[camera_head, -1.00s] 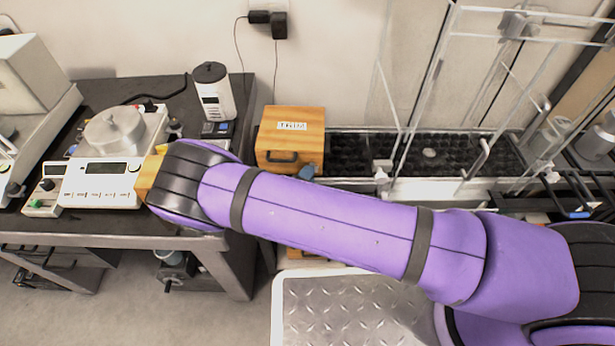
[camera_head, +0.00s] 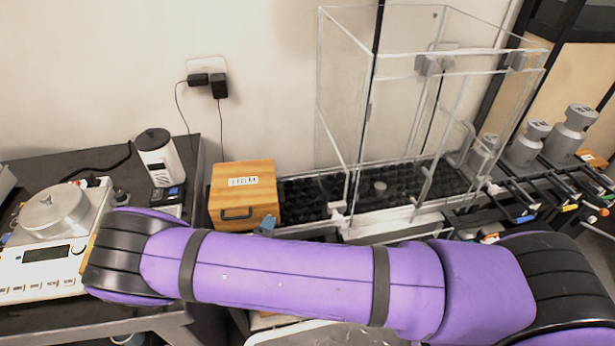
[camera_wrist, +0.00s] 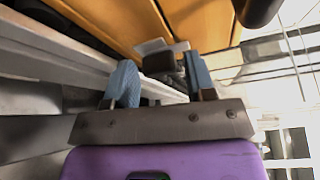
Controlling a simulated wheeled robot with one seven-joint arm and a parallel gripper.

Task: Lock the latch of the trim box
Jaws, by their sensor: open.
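A wooden box (camera_head: 244,206) with a white label and a dark handle on its front stands at the back, left of the glass enclosure. The label is too small to read surely. In the wrist view its wooden side (camera_wrist: 184,20) fills the top, with a dark block (camera_wrist: 160,63) and a pale grey piece (camera_wrist: 150,46) on or near it, perhaps the latch. My gripper (camera_wrist: 163,80) is open, its two blue fingertips on either side of the dark block. Contact cannot be told. In the head view my arm hides most of the gripper near the box's lower right corner.
A balance (camera_head: 45,245) stands on the dark table at left, with a white container (camera_head: 158,155) behind it. A clear glass enclosure (camera_head: 350,130) stands right of the box. Metal weights (camera_head: 572,135) and black racks are at far right. A pale ledge (camera_wrist: 60,45) runs beside the gripper.

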